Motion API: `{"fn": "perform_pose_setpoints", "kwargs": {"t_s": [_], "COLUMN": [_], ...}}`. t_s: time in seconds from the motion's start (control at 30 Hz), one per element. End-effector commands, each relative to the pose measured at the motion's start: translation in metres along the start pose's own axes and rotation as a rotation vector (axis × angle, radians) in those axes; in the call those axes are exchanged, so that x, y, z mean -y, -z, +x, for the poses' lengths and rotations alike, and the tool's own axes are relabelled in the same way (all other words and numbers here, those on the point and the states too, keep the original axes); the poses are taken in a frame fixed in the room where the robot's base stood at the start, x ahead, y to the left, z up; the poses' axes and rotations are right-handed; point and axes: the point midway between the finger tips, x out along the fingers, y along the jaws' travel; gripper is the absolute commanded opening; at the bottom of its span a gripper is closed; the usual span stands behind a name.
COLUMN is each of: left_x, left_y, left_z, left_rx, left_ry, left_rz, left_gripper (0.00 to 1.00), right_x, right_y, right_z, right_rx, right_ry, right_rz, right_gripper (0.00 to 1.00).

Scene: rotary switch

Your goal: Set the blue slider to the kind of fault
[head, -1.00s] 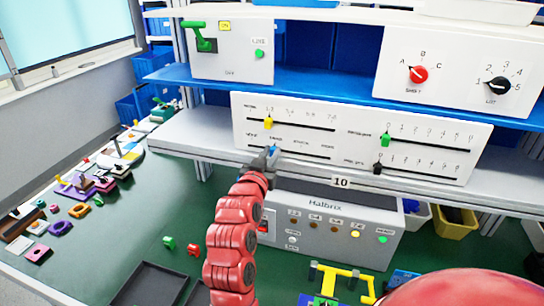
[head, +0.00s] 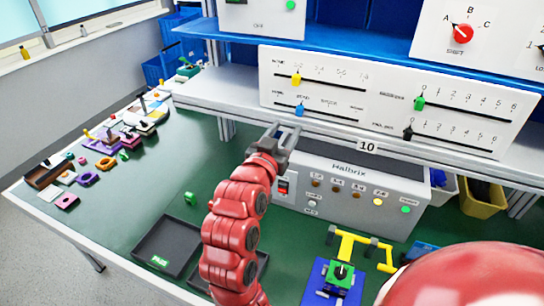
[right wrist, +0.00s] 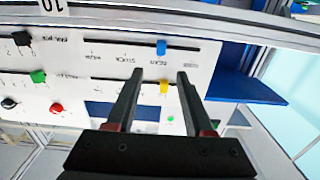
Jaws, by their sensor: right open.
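The blue slider (head: 299,110) sits on the lower left track of the white slider panel (head: 385,88), by the second label from the left. The labels are too small to read surely in the head view. In the right wrist view the blue slider (right wrist: 161,47) shows beyond the fingertips. My right gripper (head: 284,126) is open and empty, just in front of and below the slider, apart from it. Its two fingers (right wrist: 160,72) point at the panel. My left gripper is out of view.
A yellow slider (head: 296,79) is above the blue one; green (head: 419,103) and black (head: 407,133) sliders are to the right. The grey Halbrix box (head: 345,185) stands below the shelf, a yellow and a green lamp bright. A dark tray (head: 150,250) lies on the green table.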

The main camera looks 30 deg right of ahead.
Motion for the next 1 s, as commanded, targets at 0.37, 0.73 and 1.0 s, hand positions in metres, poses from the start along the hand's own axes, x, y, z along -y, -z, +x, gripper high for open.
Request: {"fn": "perform_pose_setpoints", "kwargs": {"t_s": [0.37, 0.73, 1.0], "left_x": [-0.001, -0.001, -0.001], "left_y": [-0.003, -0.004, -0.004], "left_z": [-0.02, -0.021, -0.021], "left_rx": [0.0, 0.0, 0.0], "left_ry": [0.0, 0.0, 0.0], "left_rz": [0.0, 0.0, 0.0], "left_gripper": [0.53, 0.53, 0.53], "right_x": [0.001, 0.0, 0.0], "right_y": [-0.001, 0.0, 0.0], "right_z": [-0.071, -0.083, -0.083], "right_rx": [-0.003, 0.001, 0.001], "right_ry": [0.001, -0.002, -0.002], "right_rz": [-0.002, -0.001, -0.001], "right_gripper": [0.53, 0.53, 0.53]}}
